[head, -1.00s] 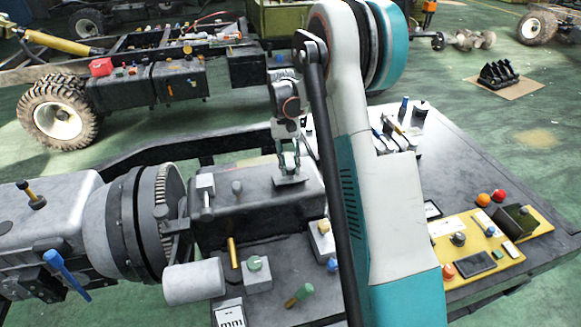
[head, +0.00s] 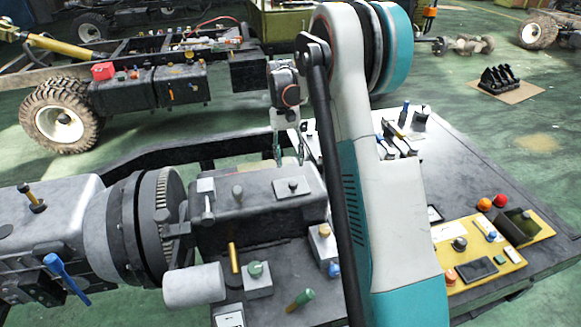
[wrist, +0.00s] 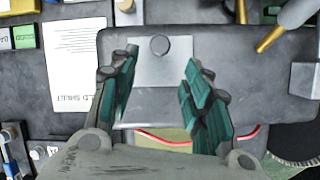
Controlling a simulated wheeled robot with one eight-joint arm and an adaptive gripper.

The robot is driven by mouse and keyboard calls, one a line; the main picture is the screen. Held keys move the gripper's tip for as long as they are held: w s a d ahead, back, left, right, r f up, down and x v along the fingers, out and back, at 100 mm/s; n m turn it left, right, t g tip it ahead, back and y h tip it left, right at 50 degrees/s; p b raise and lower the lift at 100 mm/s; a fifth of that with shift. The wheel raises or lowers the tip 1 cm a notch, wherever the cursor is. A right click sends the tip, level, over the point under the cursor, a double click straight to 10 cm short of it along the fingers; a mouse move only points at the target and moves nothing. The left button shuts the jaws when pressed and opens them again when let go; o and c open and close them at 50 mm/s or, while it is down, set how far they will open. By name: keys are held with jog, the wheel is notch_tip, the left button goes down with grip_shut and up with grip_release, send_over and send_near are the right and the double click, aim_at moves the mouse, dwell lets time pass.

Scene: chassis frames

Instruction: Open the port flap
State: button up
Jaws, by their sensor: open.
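The port flap (head: 293,187) is a small light-grey plate with a dark knob. It lies on top of the dark grey housing (head: 262,212) in the head view and looks flat and closed. In the wrist view the flap (wrist: 165,75) shows its round knob near its far edge. My gripper (head: 289,158) is just above and behind the flap in the head view, apart from it. In the wrist view my gripper (wrist: 160,60) is open and empty, with its teal-padded fingers on either side of the flap in the picture.
A grey cylinder (head: 194,286), a green-knobbed block (head: 257,280) and an orange-handled lever (head: 234,258) stand in front of the housing. A ribbed ring (head: 160,225) is at its left. A yellow panel (head: 470,272) lies at the right. A white printed sheet (wrist: 75,65) lies left in the wrist view.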

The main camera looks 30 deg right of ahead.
jog(key=v, duration=0.8)
jog(key=shift+f, duration=0.1)
